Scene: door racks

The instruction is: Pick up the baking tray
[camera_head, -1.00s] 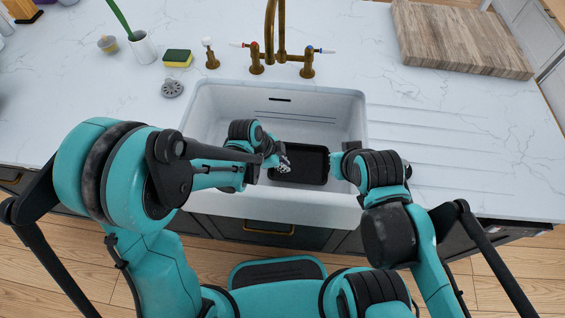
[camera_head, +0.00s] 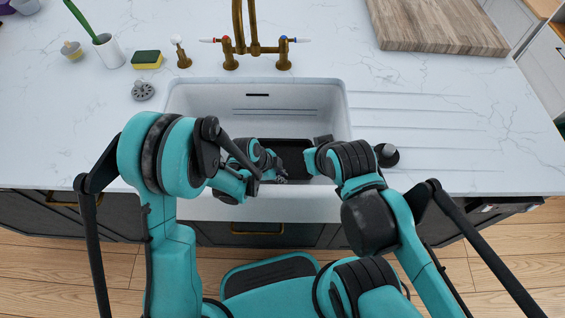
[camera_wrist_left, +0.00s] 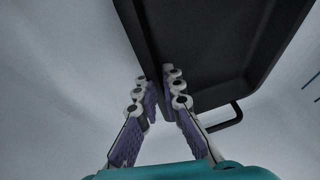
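The black baking tray (camera_head: 291,152) is in the white sink (camera_head: 190,100), partly hidden behind my arms in the head view. In the left wrist view the tray (camera_wrist_left: 215,45) fills the upper right, with a wire handle at its near end. My left gripper (camera_head: 280,174) is at the tray's left side. In the left wrist view its fingers (camera_wrist_left: 158,92) are closed together with the tray's side wall between the tips, one inside and one outside. My right gripper (camera_head: 323,142) is at the tray's right side, mostly hidden by its own wrist.
Brass taps (camera_head: 257,50) stand behind the sink. A sponge (camera_head: 147,60), a drain plug (camera_head: 143,91) and a white cup (camera_head: 109,51) are at the back left. A wooden board (camera_head: 440,25) lies at the back right.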

